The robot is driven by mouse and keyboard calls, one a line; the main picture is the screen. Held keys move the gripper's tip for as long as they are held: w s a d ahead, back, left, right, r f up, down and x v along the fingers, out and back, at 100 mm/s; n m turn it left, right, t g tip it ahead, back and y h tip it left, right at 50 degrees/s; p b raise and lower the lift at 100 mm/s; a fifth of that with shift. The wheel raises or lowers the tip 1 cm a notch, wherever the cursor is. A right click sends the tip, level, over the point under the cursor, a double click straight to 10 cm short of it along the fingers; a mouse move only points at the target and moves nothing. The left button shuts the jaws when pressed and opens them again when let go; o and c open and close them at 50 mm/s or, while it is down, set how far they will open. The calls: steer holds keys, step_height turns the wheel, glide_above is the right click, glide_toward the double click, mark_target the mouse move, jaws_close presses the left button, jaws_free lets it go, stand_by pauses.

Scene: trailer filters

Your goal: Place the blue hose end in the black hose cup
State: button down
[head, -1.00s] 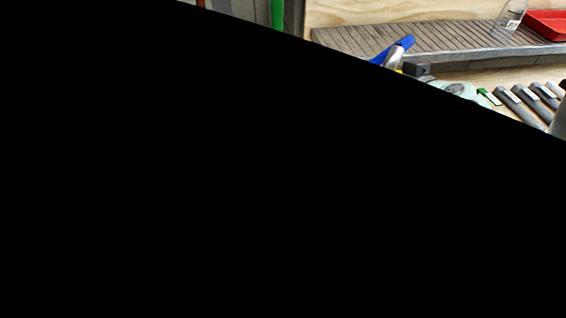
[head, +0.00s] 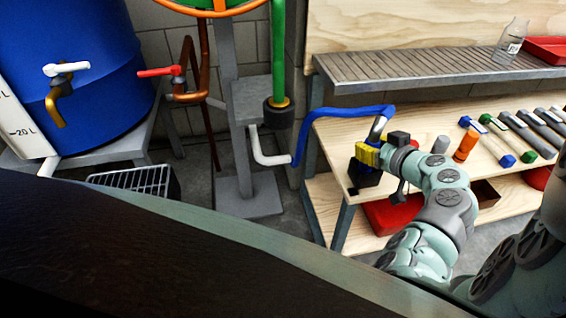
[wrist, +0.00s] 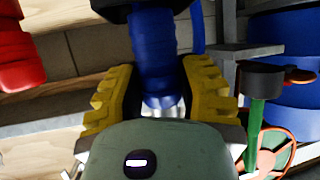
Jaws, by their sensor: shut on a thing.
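My gripper (head: 367,156) has yellow ridged fingers, shut on the blue hose end (wrist: 155,55) at the bench's front left corner. The blue hose (head: 340,113) runs from a white elbow up and right to a silver piece (head: 378,128) just above the fingers. The black hose cup (head: 363,176) is directly below the fingers, partly hidden by them. In the wrist view, which looks upside down, the blue hose end meets the black cup (wrist: 145,8) at the top. I cannot tell how far inside it is.
A second black cup (head: 278,112) on the grey stand holds the green hose (head: 278,60). An orange cylinder (head: 466,146) and several grey tools with coloured tips lie on the wooden bench. A blue barrel (head: 70,70) with taps stands left. A red bin (head: 390,215) is below the bench.

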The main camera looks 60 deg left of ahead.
steer(key=shift+w, duration=0.1)
steer(key=c, duration=0.6)
jaws_free()
steer(key=shift+c, duration=0.2)
